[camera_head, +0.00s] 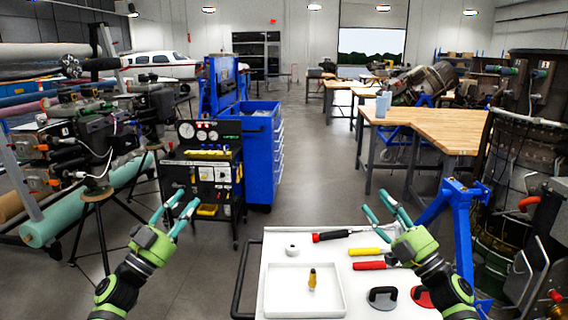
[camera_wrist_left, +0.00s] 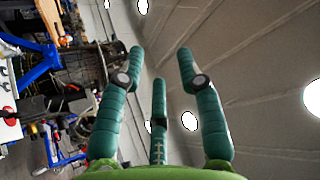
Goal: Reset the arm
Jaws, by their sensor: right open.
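My left gripper (camera_head: 174,213) is raised at the left in the head view, over open floor to the left of the white cart. Its teal fingers are spread and empty. In the left wrist view the fingers of my left gripper (camera_wrist_left: 160,75) stand apart with nothing between them. My right gripper (camera_head: 381,210) is raised above the right part of the cart in the head view. Its fingers are apart and I see nothing held in them.
A white cart (camera_head: 272,250) in front carries a tray (camera_head: 335,302) with a small yellow-brown piece (camera_head: 312,279), and red and yellow handled tools (camera_head: 369,251). A blue stand (camera_head: 462,225) and turbine (camera_head: 510,185) are close at right. A gauge cart (camera_head: 203,165) stands beyond my left gripper.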

